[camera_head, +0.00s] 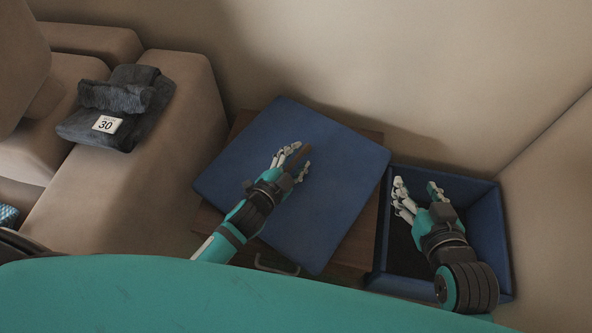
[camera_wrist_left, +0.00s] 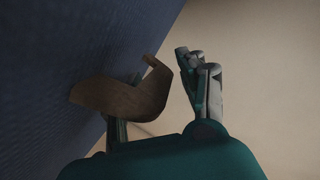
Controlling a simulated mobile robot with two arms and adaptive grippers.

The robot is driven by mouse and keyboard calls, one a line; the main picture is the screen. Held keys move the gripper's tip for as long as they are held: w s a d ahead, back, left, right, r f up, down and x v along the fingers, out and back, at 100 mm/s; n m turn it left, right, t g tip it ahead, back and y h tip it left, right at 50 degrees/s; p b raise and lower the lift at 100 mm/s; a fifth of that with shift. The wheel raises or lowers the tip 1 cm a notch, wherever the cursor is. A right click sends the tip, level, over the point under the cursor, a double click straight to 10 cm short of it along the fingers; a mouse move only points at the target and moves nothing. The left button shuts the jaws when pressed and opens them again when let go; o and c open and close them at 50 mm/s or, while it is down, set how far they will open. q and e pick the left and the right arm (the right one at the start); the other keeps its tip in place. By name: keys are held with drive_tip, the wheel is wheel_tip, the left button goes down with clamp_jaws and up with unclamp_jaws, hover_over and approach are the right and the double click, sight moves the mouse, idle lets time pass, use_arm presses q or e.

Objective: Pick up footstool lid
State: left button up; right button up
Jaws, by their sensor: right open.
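The footstool lid (camera_head: 235,165) is a flat blue square turned at an angle over a wooden table. I cannot tell whether it rests on the table. A brown strap (camera_wrist_left: 125,97) stands up from the lid's blue face (camera_wrist_left: 60,60). My left gripper (camera_head: 294,163) is over the lid with its fingers around the strap. In the left wrist view one finger is partly hidden behind the strap, and the other finger shows a gap to it. A firm hold is not clear. My right gripper (camera_head: 417,190) is open over the blue footstool box (camera_head: 487,222), which has no lid on it.
The wooden table (camera_head: 363,240) shows around the lid, with a metal handle at its front. A beige sofa (camera_head: 165,190) stands at left with folded dark clothing (camera_head: 118,98) and a card marked 30 (camera_head: 107,124). Walls stand close behind and to the right.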

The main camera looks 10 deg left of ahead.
use_arm(q)
clamp_jaws()
drive_tip(key=shift+r, duration=0.15)
idle(0.4)
